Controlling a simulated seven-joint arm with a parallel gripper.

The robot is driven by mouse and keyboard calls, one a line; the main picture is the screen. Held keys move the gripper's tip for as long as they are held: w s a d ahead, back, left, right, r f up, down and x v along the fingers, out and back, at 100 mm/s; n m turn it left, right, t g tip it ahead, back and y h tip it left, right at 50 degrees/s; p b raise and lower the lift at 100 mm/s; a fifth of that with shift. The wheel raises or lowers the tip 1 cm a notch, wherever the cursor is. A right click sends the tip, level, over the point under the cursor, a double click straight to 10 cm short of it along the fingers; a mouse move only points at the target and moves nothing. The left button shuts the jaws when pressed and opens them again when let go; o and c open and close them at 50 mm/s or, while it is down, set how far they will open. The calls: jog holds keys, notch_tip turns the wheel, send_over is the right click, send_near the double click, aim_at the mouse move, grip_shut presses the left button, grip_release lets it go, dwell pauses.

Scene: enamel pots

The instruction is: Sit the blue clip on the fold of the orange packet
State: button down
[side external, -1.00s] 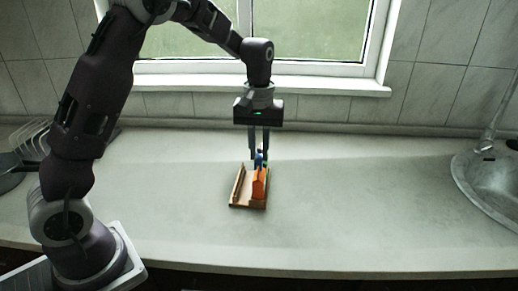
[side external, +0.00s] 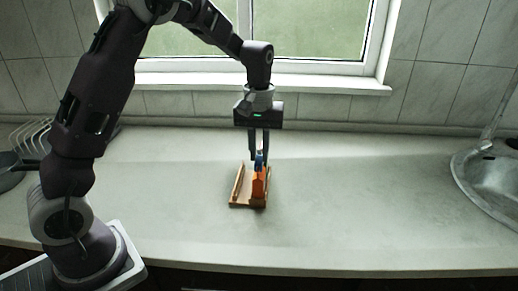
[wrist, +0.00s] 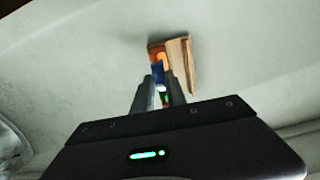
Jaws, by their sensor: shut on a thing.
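The orange packet (side external: 258,184) stands upright in a small brown wooden tray (side external: 236,190) on the counter. The blue clip (side external: 259,160) is at the top of the packet, between my gripper's fingertips. My gripper (side external: 259,156) points straight down and is shut on the clip. In the wrist view the blue clip (wrist: 158,73) lies between the fingers, over the orange packet (wrist: 158,54). The fingers partly hide the clip and the packet's top, and I cannot tell whether the clip touches the fold. A small green thing (wrist: 166,98) shows between the fingers, partly hidden.
The counter (side external: 350,200) around the tray is clear. A metal sink (side external: 490,190) is at the far right. A wire rack (side external: 30,140) stands at the left. A window sill (side external: 330,86) and tiled wall are behind.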

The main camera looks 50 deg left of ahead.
jog(key=shift+f, duration=0.75)
jog(key=c, duration=1.3)
grip_release()
jog(key=shift+r, duration=0.15)
notch_tip(320, 180, up, 7)
jog(key=shift+s+d+r, duration=0.1)
jog(key=shift+s, duration=0.05)
jog(key=s+d+r+m+t, duration=0.25)
jog(key=s+r, duration=0.25)
jog(key=s, duration=0.5)
jog(key=s+d+r+m+t, duration=0.25)
jog(key=s+r+m, duration=0.2)
jog(key=s, duration=0.55)
jog(key=shift+m+t, duration=0.3)
jog(key=shift+m, duration=0.3)
jog(key=s, duration=0.2)
jog(key=s+f, duration=0.1)
jog(key=s, duration=0.1)
jog(key=s+d+f, duration=0.1)
jog(key=s, duration=0.2)
jog(key=shift+f, duration=0.15)
